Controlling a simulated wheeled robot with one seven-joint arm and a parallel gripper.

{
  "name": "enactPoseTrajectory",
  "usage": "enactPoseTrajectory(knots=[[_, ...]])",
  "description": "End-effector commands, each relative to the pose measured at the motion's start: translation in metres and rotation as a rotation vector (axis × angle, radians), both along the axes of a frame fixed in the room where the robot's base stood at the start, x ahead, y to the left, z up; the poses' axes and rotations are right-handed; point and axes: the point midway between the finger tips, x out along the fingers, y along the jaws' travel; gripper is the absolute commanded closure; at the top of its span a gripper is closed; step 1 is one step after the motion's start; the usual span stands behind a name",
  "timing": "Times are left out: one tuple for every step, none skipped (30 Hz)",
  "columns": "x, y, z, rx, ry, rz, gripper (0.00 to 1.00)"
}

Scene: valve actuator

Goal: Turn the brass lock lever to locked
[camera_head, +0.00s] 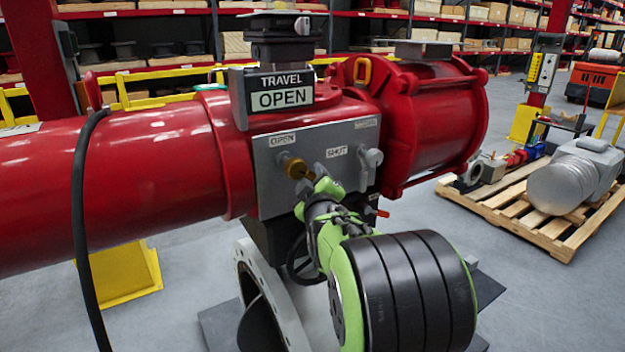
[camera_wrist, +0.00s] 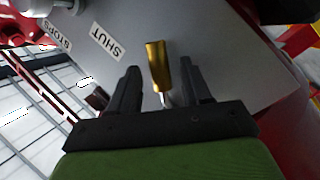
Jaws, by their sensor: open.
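The brass lock lever (camera_head: 296,168) is on the grey face plate (camera_head: 268,190) of the red actuator, just below an OPEN label (camera_head: 282,140). In the wrist view the brass lever (camera_wrist: 157,65) points up the picture and shows between the two dark fingers of my gripper (camera_wrist: 160,68). My gripper is open, with a finger on each side of the lever and visible gaps. I cannot tell how deep the lever sits between them. In the head view my gripper (camera_head: 318,190) is beside the lever, at its lower right, its fingers partly hidden by my green wrist.
The TRAVEL sign (camera_head: 282,93) above reads OPEN. An orange-tipped part (camera_head: 377,212) sticks out below. A grey flange (camera_head: 262,290) stands beneath; a black hose (camera_head: 82,220) hangs left.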

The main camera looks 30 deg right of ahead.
Motion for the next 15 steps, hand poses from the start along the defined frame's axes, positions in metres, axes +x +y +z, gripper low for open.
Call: enactPoseTrajectory(knots=[[-0.0002,0.0001,-0.0002,0.000,0.000,0.000,0.52],[-0.0002,0.0001,-0.0002,0.000,0.000,0.000,0.52],[-0.0002,0.0002,-0.0002,0.000,0.000,0.000,0.58],[-0.0002,0.0002,-0.0002,0.000,0.000,0.000,0.63],[-0.0003,0.0002,-0.0002,0.000,0.000,0.000,0.67],[-0.0003,0.0002,-0.0002,0.000,0.000,0.000,0.73],[-0.0003,0.0002,-0.0002,0.000,0.000,0.000,0.78],[-0.0003,0.0003,-0.0003,0.000,0.000,0.000,0.83],[-0.0004,0.0003,-0.0003,0.000,0.000,0.000,0.89],[-0.0004,0.0004,-0.0002,0.000,0.000,0.000,0.93],[-0.0004,0.0004,-0.0002,0.000,0.000,0.000,0.98],[-0.0004,0.0004,-0.0002,0.000,0.000,0.000,1.00],[-0.0004,0.0004,-0.0002,0.000,0.000,0.000,1.00],[-0.0004,0.0004,-0.0002,0.000,0.000,0.000,1.00],[-0.0004,0.0004,-0.0002,0.000,0.000,0.000,1.00]])
